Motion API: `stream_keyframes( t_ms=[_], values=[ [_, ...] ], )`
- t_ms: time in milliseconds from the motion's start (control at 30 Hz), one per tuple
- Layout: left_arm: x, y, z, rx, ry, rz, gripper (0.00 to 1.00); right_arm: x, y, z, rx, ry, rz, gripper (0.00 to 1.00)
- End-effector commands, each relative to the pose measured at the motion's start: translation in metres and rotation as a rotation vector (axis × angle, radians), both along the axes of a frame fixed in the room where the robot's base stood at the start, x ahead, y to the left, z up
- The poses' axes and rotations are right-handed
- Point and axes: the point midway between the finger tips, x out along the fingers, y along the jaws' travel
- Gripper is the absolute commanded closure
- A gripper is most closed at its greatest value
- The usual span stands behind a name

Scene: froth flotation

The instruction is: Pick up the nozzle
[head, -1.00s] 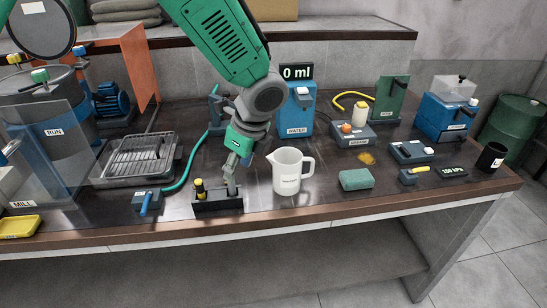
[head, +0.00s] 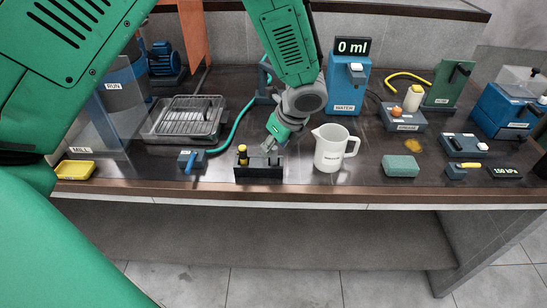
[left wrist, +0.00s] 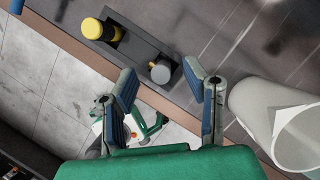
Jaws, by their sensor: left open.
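A small black holder (head: 258,172) stands near the front edge of the bench. It holds a yellow-and-black piece (head: 242,155) at its left end and a grey round-topped piece (left wrist: 160,71) at the other end. I cannot tell for sure which piece is the nozzle. My left gripper (head: 268,147) is low over the holder's right end and hides the grey piece in the head view. In the left wrist view its two blue-padded fingers are open, with the grey piece beyond and between the tips and nothing held. My right gripper is not in view.
A white jug (head: 331,148) stands close right of the gripper. A green sponge (head: 400,165) lies further right. A blue-handled block (head: 193,160) and green hose (head: 238,118) are to the left, with a metal rack tray (head: 187,118) behind. The bench's front edge is close.

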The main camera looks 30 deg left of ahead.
Motion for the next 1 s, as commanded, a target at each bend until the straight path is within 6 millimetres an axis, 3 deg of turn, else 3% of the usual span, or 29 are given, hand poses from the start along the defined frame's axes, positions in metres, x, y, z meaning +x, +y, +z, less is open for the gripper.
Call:
stream_keyframes(
  t_ms=[200, 433, 533, 567, 867, 1000],
  values=[
    [0.002, 0.007, -0.021, 0.000, 0.000, 0.000, 0.59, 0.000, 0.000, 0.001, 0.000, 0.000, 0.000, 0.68],
    [0.001, 0.008, -0.022, -0.001, -0.002, 0.000, 0.59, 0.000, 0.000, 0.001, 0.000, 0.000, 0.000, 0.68],
    [0.002, 0.008, -0.022, -0.001, -0.002, 0.000, 0.94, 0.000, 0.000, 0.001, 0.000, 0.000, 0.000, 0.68],
    [0.002, 0.008, -0.022, 0.000, -0.001, 0.001, 1.00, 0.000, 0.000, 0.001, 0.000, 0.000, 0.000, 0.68],
    [0.002, 0.008, -0.022, -0.001, -0.001, 0.001, 1.00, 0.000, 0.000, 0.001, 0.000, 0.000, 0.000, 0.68],
    [0.003, 0.009, -0.010, 0.000, -0.004, 0.002, 1.00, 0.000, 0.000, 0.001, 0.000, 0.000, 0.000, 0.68]
  ],
)
